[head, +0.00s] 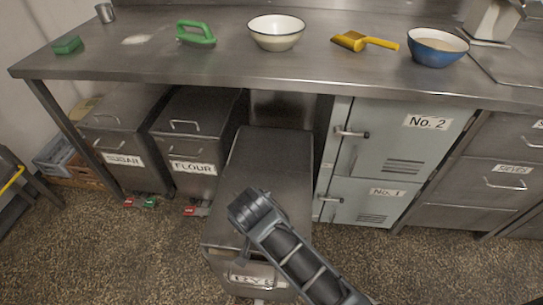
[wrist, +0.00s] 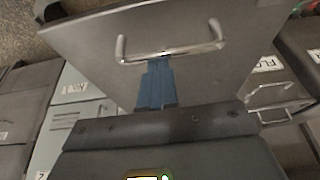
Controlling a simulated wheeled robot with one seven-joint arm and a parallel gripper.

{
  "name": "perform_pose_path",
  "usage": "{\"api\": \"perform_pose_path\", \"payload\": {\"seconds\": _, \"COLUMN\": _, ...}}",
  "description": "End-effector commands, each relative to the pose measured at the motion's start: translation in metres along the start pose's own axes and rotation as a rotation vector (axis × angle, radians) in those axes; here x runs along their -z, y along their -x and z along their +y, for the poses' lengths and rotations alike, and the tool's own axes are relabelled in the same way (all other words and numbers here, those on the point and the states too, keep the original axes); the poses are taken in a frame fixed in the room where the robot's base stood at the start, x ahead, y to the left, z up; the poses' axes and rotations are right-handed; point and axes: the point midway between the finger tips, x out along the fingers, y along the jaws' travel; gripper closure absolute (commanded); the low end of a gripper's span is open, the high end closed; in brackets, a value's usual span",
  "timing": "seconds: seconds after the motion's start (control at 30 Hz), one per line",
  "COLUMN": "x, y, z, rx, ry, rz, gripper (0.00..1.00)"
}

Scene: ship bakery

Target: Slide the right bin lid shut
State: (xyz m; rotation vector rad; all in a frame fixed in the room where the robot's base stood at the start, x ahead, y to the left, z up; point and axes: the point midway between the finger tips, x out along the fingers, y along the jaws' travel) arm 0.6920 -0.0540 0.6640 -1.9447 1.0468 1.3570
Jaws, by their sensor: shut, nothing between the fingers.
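The right bin (head: 272,165) stands out in front of the counter, right of the flour bin, with a dark flat top and a label partly hidden by my arm. In the wrist view a grey panel of it (wrist: 90,45) carries a metal bar handle (wrist: 205,50). My gripper (head: 243,212) is over the front part of this bin. Its blue fingers, in the wrist view (wrist: 158,68), are shut and empty, with the tips at the middle of the handle bar. I cannot tell whether they touch it.
The flour bin (head: 192,140) and sugar bin (head: 118,130) stand to the left. Pale lockers (head: 385,155) are close on the right. The steel counter (head: 240,75) overhangs the bins and holds bowls, a green brush and a yellow scoop. The floor at the front left is clear.

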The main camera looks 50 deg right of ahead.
Motion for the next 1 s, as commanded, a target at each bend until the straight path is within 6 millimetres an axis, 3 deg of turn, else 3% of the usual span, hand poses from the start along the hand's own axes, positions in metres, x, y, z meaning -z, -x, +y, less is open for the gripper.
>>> {"api": "perform_pose_path", "payload": {"seconds": 0.23, "x": -0.022, "y": 0.009, "z": 0.0, "rx": 0.0, "ry": 0.001, "rz": -0.002, "gripper": 1.0}}
{"api": "perform_pose_path", "payload": {"seconds": 0.7, "x": -0.029, "y": 0.009, "z": -0.001, "rx": 0.0, "ry": 0.005, "rz": -0.009, "gripper": 1.0}}
{"api": "perform_pose_path", "payload": {"seconds": 0.87, "x": -0.021, "y": 0.009, "z": 0.001, "rx": 0.0, "ry": 0.004, "rz": -0.008, "gripper": 1.0}}
{"api": "perform_pose_path", "payload": {"seconds": 1.0, "x": -0.001, "y": 0.009, "z": 0.006, "rx": 0.0, "ry": 0.001, "rz": -0.001, "gripper": 1.0}}
